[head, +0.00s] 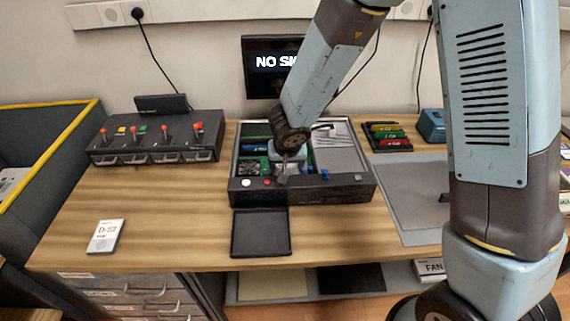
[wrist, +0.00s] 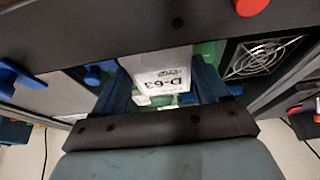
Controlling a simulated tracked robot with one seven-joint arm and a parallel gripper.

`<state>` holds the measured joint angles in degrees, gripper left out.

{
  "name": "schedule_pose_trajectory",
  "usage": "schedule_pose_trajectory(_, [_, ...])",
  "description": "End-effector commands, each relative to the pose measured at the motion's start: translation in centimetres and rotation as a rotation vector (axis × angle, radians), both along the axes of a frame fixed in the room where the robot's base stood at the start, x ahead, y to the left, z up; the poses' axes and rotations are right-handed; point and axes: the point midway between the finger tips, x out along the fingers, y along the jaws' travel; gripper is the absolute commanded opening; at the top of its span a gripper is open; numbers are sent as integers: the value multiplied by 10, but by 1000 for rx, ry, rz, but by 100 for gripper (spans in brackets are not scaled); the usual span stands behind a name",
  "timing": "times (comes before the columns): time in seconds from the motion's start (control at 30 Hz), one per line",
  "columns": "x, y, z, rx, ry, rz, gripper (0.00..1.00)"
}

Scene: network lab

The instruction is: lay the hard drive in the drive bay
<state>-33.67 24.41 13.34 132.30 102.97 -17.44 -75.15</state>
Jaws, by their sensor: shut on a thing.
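My gripper (head: 288,165) is down over the open dark chassis (head: 322,190) on the wooden bench. In the wrist view its blue fingers (wrist: 162,80) are shut on a light-coloured hard drive (wrist: 163,62) labelled D-63, which lies between them. In the head view, the arm and gripper mostly hide this drive. The green board inside the chassis shows beneath it. I cannot tell whether the drive touches anything, nor pick out the drive bay for certain. Another white drive (head: 105,235), labelled D-52, lies on the bench at left.
A fan grille (wrist: 264,58) sits inside the chassis beside the gripper. A shallow black tray (head: 261,232) lies in front of the chassis. A switch box (head: 158,138) stands left, a grey mat (head: 405,190) and coloured modules (head: 385,135) right. The left bench is mostly clear.

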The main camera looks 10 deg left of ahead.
Motion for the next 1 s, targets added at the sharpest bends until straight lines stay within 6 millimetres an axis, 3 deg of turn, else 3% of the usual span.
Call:
schedule_pose_trajectory(0.17, [0,0,0,0,0,0,36])
schedule_pose_trajectory(0.2, [0,0,0,0,0,0,75])
schedule_pose_trajectory(0.47, [0,0,-1,-1,1,0,100])
schedule_pose_trajectory(0.7, [0,-2,-1,-3,0,-3,100])
schedule_pose_trajectory(0.73, [0,-2,-1,-4,1,-4,90])
schedule_pose_trajectory(0.83, [0,-3,-1,-4,1,-4,97])
schedule_pose_trajectory(1.0, [0,-3,-1,-5,1,-4,98])
